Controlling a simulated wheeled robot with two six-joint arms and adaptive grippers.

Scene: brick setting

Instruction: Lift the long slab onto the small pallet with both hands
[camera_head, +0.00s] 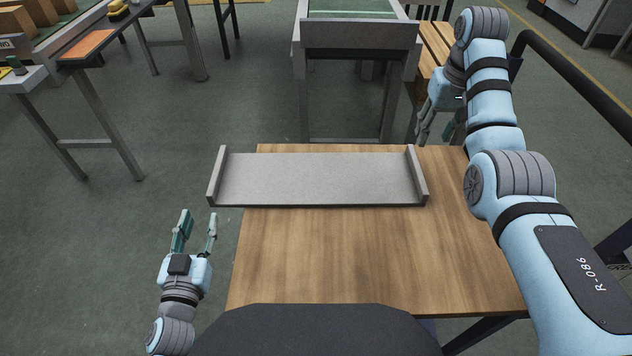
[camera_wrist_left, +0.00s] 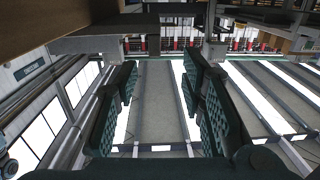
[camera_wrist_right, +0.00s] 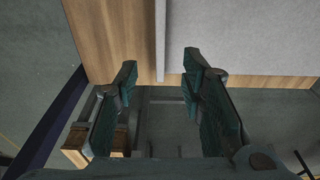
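The long slab (camera_head: 315,178) is pale grey with a raised lip at each end. It lies flat along the far part of the wooden table (camera_head: 370,255), its left end jutting past the table's left edge. My left gripper (camera_head: 199,215) is open and empty, left of the table and nearer me than the slab's left end. My right gripper (camera_head: 434,134) is open and empty by the table's far edge, near the slab's right end. The right wrist view shows the slab (camera_wrist_right: 245,35) and its lip (camera_wrist_right: 160,40) ahead of the fingers. A slatted wooden piece (camera_head: 436,42), possibly the small pallet, is partly hidden behind my right arm.
A grey-framed stand (camera_head: 360,35) with a green top is beyond the table. A dark rail (camera_head: 580,80) runs along the right. Floor left of the table is clear.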

